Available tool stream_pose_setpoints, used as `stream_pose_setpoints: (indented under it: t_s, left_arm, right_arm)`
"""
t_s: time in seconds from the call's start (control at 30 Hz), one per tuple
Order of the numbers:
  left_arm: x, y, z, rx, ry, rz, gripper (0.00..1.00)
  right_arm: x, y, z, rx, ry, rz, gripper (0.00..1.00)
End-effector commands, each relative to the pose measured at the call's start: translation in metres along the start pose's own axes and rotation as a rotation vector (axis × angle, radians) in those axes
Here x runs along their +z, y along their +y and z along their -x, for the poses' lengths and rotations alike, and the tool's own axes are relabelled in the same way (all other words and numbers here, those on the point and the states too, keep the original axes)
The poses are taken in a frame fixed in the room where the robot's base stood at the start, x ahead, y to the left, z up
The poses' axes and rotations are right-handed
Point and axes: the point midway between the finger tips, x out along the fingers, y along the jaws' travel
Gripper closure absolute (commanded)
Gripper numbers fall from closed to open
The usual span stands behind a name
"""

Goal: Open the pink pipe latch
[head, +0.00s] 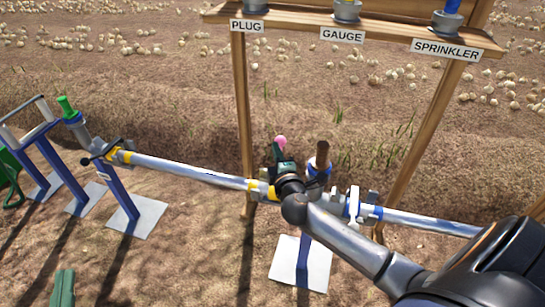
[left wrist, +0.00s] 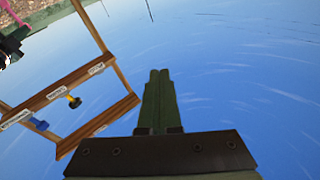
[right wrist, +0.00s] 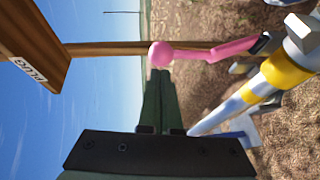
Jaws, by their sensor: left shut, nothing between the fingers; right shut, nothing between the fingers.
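The pink latch is a lever with a round knob at its end. In the right wrist view its knob (right wrist: 160,55) is just past my right fingertips (right wrist: 158,75), and its arm runs right to a dark clamp by the yellow-banded pipe (right wrist: 282,70). In the head view only the pink knob (head: 280,141) shows above my right gripper (head: 281,163); the rest is hidden behind it. My right gripper is shut and empty; whether it touches the knob I cannot tell. My left gripper (head: 63,287) is shut and empty at the lower left, its fingers (left wrist: 158,75) against sky in the left wrist view.
A long pipe (head: 190,169) on blue posts runs across the middle, with a white-handled clamp (head: 354,204) to the right. A wooden frame (head: 243,110) labelled PLUG, GAUGE and SPRINKLER stands behind. A brown-topped upright (head: 322,155) is close beside my right gripper. Open soil lies in front.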

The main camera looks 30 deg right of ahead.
Motion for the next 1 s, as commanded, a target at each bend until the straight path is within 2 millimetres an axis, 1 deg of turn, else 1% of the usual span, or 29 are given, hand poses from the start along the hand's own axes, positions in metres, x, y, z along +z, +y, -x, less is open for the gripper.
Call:
stream_pose_setpoints:
  t_s: [0.4, 0.53, 0.57, 0.6, 0.67, 0.77, 0.87, 0.9, 0.97, 1.0]
  left_arm:
    - [-0.001, 0.000, 0.000, 0.000, 0.001, -0.001, 1.00]
    - [0.004, 0.000, 0.000, 0.000, -0.027, 0.008, 1.00]
    - [0.011, 0.001, 0.001, 0.000, -0.056, 0.016, 1.00]
    - [0.024, 0.003, 0.003, 0.000, -0.102, 0.030, 1.00]
    - [0.038, 0.005, 0.006, 0.001, -0.161, 0.048, 1.00]
    - [0.065, 0.010, 0.015, 0.004, -0.278, 0.082, 1.00]
    - [0.098, 0.018, 0.030, 0.011, -0.424, 0.124, 1.00]
    - [0.112, 0.023, 0.038, 0.015, -0.489, 0.144, 1.00]
    - [0.132, 0.030, 0.052, 0.023, -0.590, 0.174, 1.00]
    - [0.145, 0.036, 0.064, 0.029, -0.659, 0.196, 1.00]
  right_arm:
    - [0.001, 0.001, -0.001, 0.000, 0.000, 0.000, 1.00]
    - [0.001, 0.002, -0.001, -0.005, -0.001, -0.003, 1.00]
    - [0.001, 0.003, -0.002, -0.006, -0.001, -0.004, 1.00]
    - [0.002, 0.004, -0.002, -0.009, -0.001, -0.005, 1.00]
    - [0.002, 0.005, -0.003, -0.015, -0.001, -0.008, 1.00]
    - [0.003, 0.007, -0.005, -0.028, -0.002, -0.015, 1.00]
    - [0.004, 0.010, -0.008, -0.043, -0.001, -0.023, 1.00]
    - [0.005, 0.011, -0.009, -0.050, -0.001, -0.026, 1.00]
    - [0.006, 0.012, -0.011, -0.061, -0.001, -0.031, 1.00]
    - [0.006, 0.012, -0.012, -0.069, -0.001, -0.035, 1.00]
